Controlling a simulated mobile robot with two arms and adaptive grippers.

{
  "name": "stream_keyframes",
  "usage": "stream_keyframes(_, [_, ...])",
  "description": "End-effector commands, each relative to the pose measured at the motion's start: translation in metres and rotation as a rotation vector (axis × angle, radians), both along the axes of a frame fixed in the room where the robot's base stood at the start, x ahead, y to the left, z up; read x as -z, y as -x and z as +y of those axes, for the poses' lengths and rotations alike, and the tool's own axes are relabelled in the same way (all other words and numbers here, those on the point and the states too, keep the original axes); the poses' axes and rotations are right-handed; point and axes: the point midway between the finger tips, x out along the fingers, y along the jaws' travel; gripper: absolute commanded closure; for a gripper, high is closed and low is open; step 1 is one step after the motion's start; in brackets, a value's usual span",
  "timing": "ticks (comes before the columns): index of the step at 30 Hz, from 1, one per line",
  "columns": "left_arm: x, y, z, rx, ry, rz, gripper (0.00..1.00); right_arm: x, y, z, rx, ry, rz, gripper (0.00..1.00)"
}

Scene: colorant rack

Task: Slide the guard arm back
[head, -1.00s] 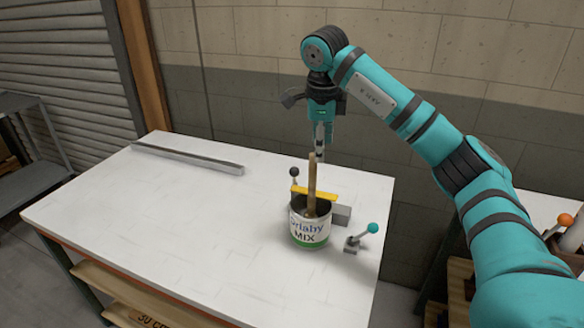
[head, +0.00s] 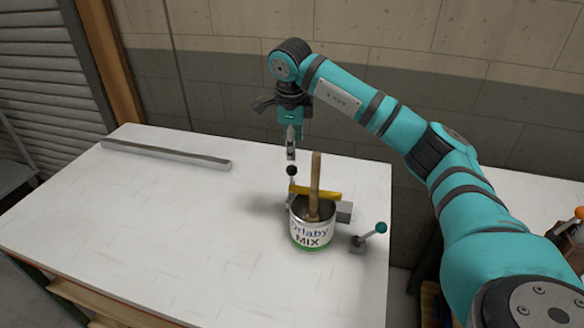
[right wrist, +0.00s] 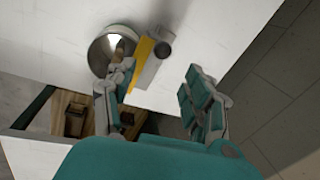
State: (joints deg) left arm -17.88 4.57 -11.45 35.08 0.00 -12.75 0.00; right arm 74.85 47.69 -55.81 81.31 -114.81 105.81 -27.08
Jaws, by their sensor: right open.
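The guard arm is a yellow bar (head: 316,192) lying across the back of an open mixing tin (head: 312,236), with a grey block (head: 343,212) at its right end. A black-knobbed lever (head: 291,172) stands at the bar's left end. My right gripper (head: 291,153) hangs just above the black knob in the head view, seemingly apart from it. In the right wrist view its open, empty fingers (right wrist: 160,82) are spread, with the yellow bar (right wrist: 141,58) and the tin's rim by the left finger. My left gripper is not in view.
A wooden stick (head: 315,180) stands upright in the tin. A small lever with a teal knob (head: 380,228) is to the tin's right. A long grey rail (head: 165,154) lies at the back left. The table's left and front are clear.

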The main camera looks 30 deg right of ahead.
Motion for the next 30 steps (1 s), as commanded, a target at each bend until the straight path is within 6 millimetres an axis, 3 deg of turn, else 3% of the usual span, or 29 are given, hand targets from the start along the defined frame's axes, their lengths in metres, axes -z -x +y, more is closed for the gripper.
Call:
stream_keyframes(5, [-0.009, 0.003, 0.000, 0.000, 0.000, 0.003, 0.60, 0.039, -0.005, -0.005, 0.001, 0.001, 0.006, 0.47])
stream_keyframes(15, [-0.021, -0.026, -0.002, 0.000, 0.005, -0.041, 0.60, 0.094, -0.015, -0.011, 0.000, 0.000, 0.003, 0.47])
stream_keyframes(28, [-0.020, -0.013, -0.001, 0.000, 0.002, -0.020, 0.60, 0.104, -0.017, -0.012, 0.000, 0.001, -0.001, 0.47])
stream_keyframes(30, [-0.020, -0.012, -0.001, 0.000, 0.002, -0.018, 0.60, 0.104, -0.017, -0.012, 0.000, 0.001, -0.001, 0.56])
